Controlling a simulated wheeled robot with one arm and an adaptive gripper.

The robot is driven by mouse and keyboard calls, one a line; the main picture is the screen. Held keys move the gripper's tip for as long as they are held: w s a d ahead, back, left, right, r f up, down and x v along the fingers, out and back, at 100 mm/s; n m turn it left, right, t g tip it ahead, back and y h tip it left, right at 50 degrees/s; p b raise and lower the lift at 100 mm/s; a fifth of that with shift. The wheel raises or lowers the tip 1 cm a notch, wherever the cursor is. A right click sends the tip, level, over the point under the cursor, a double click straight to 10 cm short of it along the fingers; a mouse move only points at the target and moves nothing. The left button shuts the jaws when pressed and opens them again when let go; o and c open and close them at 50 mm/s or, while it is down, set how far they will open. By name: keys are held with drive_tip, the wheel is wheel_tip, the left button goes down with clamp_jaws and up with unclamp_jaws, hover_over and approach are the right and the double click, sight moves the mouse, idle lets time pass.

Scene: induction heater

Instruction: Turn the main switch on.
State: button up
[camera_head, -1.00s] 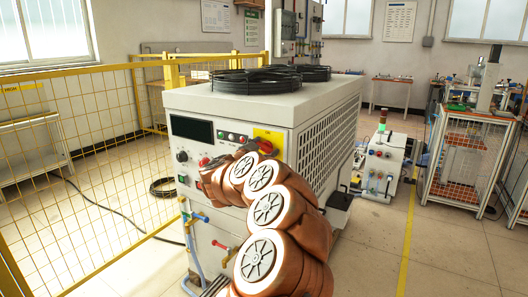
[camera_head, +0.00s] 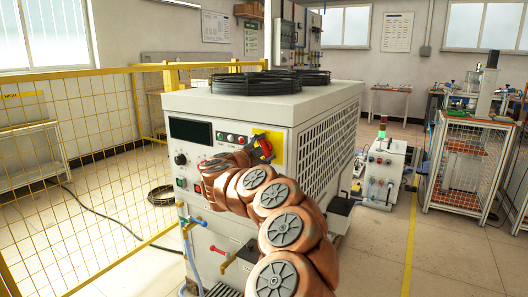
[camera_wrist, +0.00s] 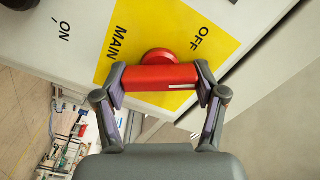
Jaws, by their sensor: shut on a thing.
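The main switch is a red handle on a round red base (camera_wrist: 158,56), set on a yellow plate (camera_wrist: 130,45) marked MAIN and OFF. ON is printed on the white panel to the plate's left in the wrist view. The red handle (camera_wrist: 160,78) lies crosswise there, with a white mark near its right end. My gripper (camera_wrist: 161,84) is shut on the handle, one finger at each end. In the head view the yellow plate (camera_head: 276,140) is at the cabinet's upper right front. My gripper (camera_head: 262,150) is small there, at the switch.
The white heater cabinet (camera_head: 235,102) carries a dark display (camera_head: 190,131), small buttons and a knob (camera_head: 181,159). Hoses and valves (camera_head: 190,225) stick out below. A yellow mesh fence (camera_head: 90,140) stands at left. Open floor lies at right (camera_head: 440,250).

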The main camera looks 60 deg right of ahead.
drive_tip(key=shift+s, duration=0.1)
idle(0.3)
drive_tip(key=o, duration=1.1)
drive_tip(key=shift+o, duration=0.2)
drive_tip(key=shift+a, duration=0.65)
drive_tip(key=a, duration=1)
drive_tip(key=shift+s+a, duration=0.2)
drive_tip(key=shift+a, duration=0.15)
